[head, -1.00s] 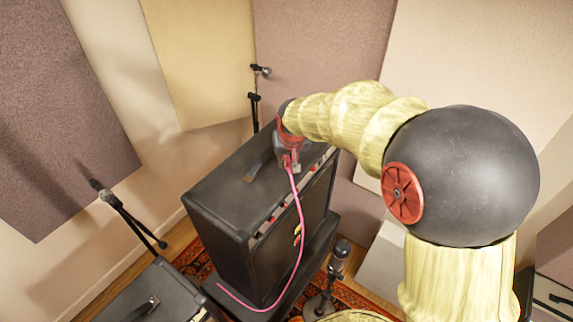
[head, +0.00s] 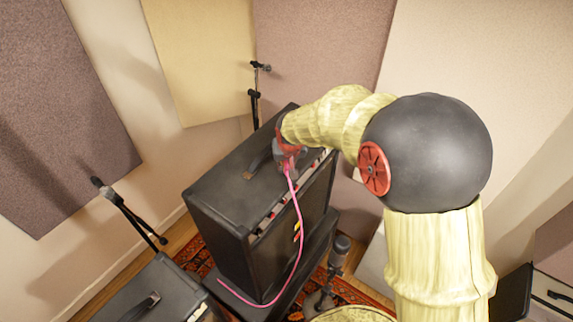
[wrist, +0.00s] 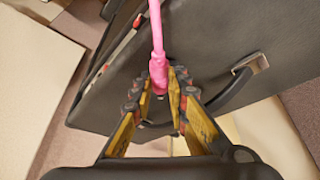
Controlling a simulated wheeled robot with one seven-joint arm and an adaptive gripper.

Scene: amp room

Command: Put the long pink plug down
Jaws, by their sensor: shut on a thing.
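The long pink plug (wrist: 158,75) is between the fingertips of my gripper (wrist: 160,88) in the wrist view, and the gripper is shut on it. My gripper (head: 289,158) shows small in the head view, over the front top edge of the black amplifier (head: 232,178). The plug's pink cable (head: 302,225) hangs from the gripper down the amplifier's front and curves left near its base. In the wrist view the amplifier's dark top (wrist: 205,45) lies beneath the fingers. I cannot tell whether the plug touches it.
The amplifier's carry handle (head: 258,160) is beside the gripper. A second black amplifier (head: 130,293) stands at the lower left. Microphone stands are at the left (head: 130,212) and behind (head: 254,100). A microphone (head: 338,252) stands in front. Much of the amplifier's left top is clear.

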